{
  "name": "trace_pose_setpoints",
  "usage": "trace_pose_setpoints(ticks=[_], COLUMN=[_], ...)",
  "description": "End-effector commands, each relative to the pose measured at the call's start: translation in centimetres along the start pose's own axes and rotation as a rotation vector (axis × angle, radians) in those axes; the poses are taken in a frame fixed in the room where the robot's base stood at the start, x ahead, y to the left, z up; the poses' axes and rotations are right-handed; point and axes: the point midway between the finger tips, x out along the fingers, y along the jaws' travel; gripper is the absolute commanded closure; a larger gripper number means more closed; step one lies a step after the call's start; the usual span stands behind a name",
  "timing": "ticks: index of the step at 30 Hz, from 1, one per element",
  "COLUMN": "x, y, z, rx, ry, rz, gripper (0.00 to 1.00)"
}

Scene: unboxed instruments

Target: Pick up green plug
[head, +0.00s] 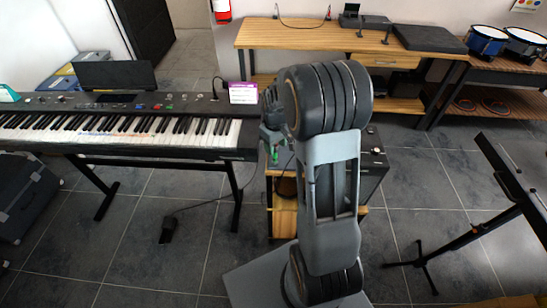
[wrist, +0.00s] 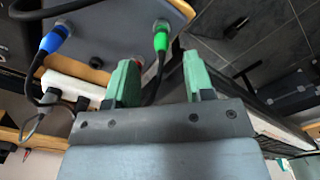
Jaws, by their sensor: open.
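The green plug (wrist: 161,38) sits at the edge of a grey panel (wrist: 115,22) in the wrist view, with a dark cable running down from it. My gripper (wrist: 160,75) has two green fingers spread apart, with nothing held between them. The plug shows beyond the fingertips, in line with the gap between them and apart from both. In the head view my gripper (head: 274,153) is at the keyboard's right end, partly hidden by my arm. I cannot make out the plug there.
A blue plug (wrist: 54,40) with a cable is left of the green one. A white strip (wrist: 72,87) with dark plugs lies below it. The keyboard (head: 130,125) is left of my arm, a dark amplifier (head: 373,165) right. A music stand (head: 490,215) is farther right.

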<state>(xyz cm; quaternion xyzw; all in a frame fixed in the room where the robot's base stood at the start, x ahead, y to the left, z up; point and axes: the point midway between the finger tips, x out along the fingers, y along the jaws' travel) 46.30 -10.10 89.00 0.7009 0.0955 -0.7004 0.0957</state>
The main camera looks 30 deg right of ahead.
Motion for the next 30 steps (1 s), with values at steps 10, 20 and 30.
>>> trace_pose_setpoints(ticks=[10,20,30], x=[4.1,5.2,5.2], y=[-0.2,-0.2,-0.2], z=[-0.1,-0.1,-0.1], rx=[0.000,0.000,0.000], ry=[-0.004,-0.001,-0.001], rz=[-0.002,0.000,0.000], gripper=[0.52,0.52,0.78])
